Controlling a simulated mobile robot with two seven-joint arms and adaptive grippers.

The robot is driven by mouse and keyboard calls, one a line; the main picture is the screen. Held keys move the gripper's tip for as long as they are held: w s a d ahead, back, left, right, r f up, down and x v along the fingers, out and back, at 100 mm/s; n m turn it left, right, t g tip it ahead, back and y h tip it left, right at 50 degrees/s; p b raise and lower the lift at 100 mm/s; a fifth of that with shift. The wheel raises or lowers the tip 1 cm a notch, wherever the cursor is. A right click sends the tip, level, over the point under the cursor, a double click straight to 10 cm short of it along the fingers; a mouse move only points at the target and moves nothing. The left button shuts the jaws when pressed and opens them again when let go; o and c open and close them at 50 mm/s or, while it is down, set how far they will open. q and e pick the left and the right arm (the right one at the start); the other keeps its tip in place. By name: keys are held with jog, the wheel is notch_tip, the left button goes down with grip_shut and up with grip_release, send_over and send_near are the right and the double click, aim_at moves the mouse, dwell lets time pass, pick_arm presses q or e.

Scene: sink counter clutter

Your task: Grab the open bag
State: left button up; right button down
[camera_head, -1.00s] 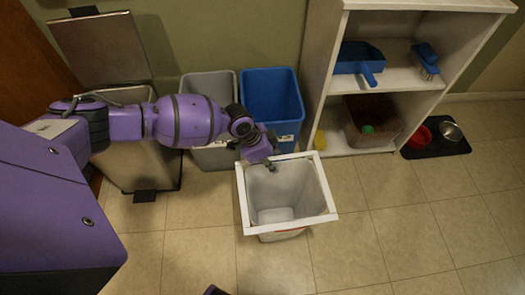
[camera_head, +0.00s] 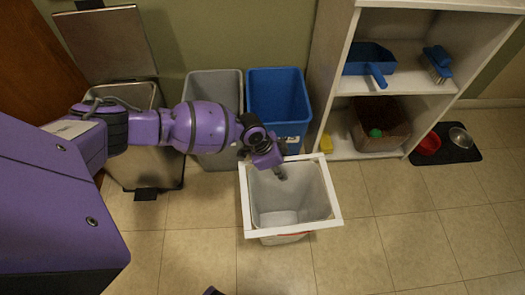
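The open bag (camera_head: 251,222) is a pale, square-mouthed container with a flat white rim, standing upright on the tiled floor in the middle of the head view. Its mouth faces up and its inside looks empty. My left gripper (camera_head: 280,173) reaches in from the left over the rim's back left corner. Its tip overlaps the back of the mouth; whether it touches the rim or wall I cannot tell. The fingers are small and dark, so their opening is unclear. My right gripper is not recognisable; only a small dark piece shows at the bottom edge.
A grey bin (camera_head: 213,92) and a blue bin (camera_head: 276,100) stand behind the bag. A metal pedal bin (camera_head: 145,165) with raised lid is at left. A white shelf (camera_head: 330,75) stands at back right. A black mat (camera_head: 458,156) holds bowls. Floor right of the bag is clear.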

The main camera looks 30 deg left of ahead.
pick_arm(q)
grip_shut()
jog(key=shift+w, duration=0.1)
dwell(0.4)
